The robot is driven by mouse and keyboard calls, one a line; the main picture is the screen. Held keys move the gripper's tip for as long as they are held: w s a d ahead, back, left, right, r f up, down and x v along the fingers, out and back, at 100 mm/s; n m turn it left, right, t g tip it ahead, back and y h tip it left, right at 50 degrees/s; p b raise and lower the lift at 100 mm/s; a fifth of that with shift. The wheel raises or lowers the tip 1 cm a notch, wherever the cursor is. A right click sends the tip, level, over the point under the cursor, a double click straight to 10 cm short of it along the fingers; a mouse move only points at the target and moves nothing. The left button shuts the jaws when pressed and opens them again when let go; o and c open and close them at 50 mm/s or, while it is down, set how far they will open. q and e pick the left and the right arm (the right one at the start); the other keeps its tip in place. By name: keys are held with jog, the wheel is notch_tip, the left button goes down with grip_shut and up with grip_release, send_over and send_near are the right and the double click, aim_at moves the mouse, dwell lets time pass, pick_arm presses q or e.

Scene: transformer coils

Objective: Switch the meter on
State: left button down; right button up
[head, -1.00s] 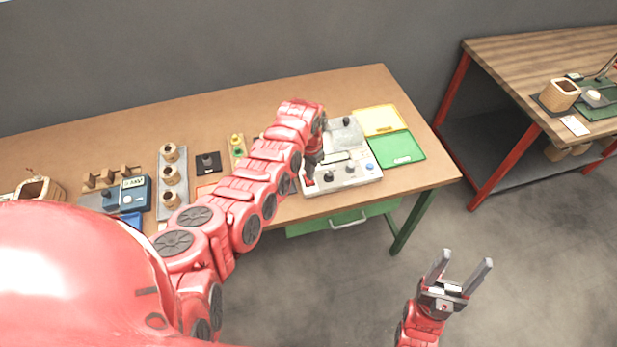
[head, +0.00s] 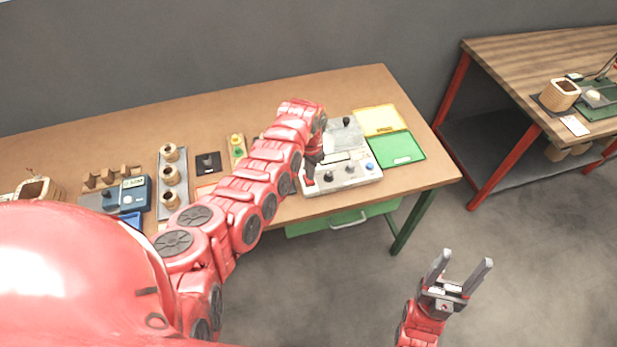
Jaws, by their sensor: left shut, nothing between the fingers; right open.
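The meter (head: 345,175) is a light grey box with a white front panel on the right part of the table. Its panel carries a red switch at the left, dark knobs and a blue button (head: 369,166) at the right. My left gripper (head: 309,178) is shut and empty, pointing down at the meter's left front corner, at or just above the red switch. I cannot tell whether it touches. The arm hides part of the meter's left side. My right gripper (head: 462,273) is open and empty, over the floor in front of the table.
A yellow tray (head: 380,120) and a green tray (head: 397,150) lie right of the meter. Left of my arm stand a rack of coils (head: 172,183), a blue device (head: 134,193) and a wooden holder. A second table (head: 545,55) is at the right.

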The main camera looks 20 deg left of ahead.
pick_arm(q)
jog(key=shift+f+b, duration=0.6)
jog(key=shift+f, duration=0.2)
dwell(0.5)
jog(key=shift+s+f, duration=0.1)
jog(key=shift+f, duration=0.05)
jog(key=shift+r+p, duration=0.7)
jog(key=shift+r, duration=0.15)
notch_tip(320, 180, up, 2)
jog(key=shift+r+p, duration=0.2)
jog(key=shift+p, duration=0.7)
jog(key=shift+r+p, duration=1)
jog(key=shift+r, duration=0.45)
jog(key=shift+f, duration=0.1)
